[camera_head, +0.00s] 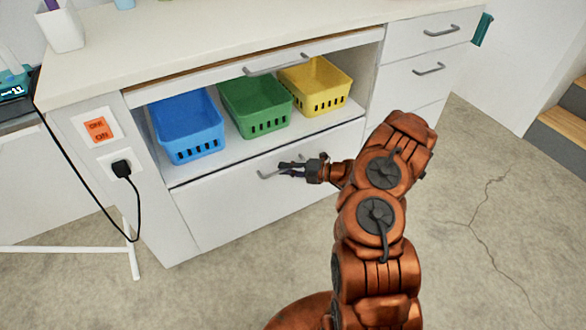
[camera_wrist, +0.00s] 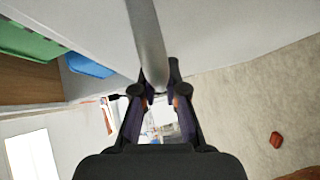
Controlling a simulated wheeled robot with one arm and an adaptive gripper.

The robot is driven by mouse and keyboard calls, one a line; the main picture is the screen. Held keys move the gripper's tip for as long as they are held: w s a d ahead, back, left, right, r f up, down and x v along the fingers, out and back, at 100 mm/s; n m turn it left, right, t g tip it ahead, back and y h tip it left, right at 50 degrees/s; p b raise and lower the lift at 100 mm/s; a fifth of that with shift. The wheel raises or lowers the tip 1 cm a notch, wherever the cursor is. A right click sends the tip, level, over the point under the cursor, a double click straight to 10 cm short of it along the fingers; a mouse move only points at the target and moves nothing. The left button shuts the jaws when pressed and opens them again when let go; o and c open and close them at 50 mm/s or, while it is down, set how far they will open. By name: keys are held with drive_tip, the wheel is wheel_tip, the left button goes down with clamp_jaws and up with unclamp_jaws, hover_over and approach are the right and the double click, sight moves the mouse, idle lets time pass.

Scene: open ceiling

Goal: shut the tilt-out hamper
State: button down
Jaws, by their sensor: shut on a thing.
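The tilt-out hamper appears to be the wide white lower front (camera_head: 235,205) of the cabinet, below the open shelf. A thin dark line runs along its top edge; how far it is tilted out is hard to tell. Its grey bar handle (camera_head: 266,173) is on its upper part. My gripper (camera_head: 286,168) is at this handle, with the arm reaching in from the right. In the wrist view, the handle bar (camera_wrist: 149,45) runs between the fingertips of my gripper (camera_wrist: 156,85), which are shut on it. The fingers hide part of the handle in the head view.
Blue (camera_head: 188,128), green (camera_head: 256,105) and yellow (camera_head: 316,85) baskets stand on the shelf above. Drawers (camera_head: 415,75) are at the right. A switch panel (camera_head: 97,127) with a plugged-in black cord (camera_head: 127,210) is at the left. The floor (camera_head: 480,230) at right is clear.

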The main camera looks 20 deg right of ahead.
drive_tip(key=shift+w+r, duration=0.2)
drive_tip(key=shift+w, duration=0.1)
drive_tip(key=c, duration=1.2)
unclamp_jaws()
drive_tip(key=shift+f, duration=0.1)
drive_tip(key=shift+s, duration=0.1)
drive_tip(key=v, duration=1.2)
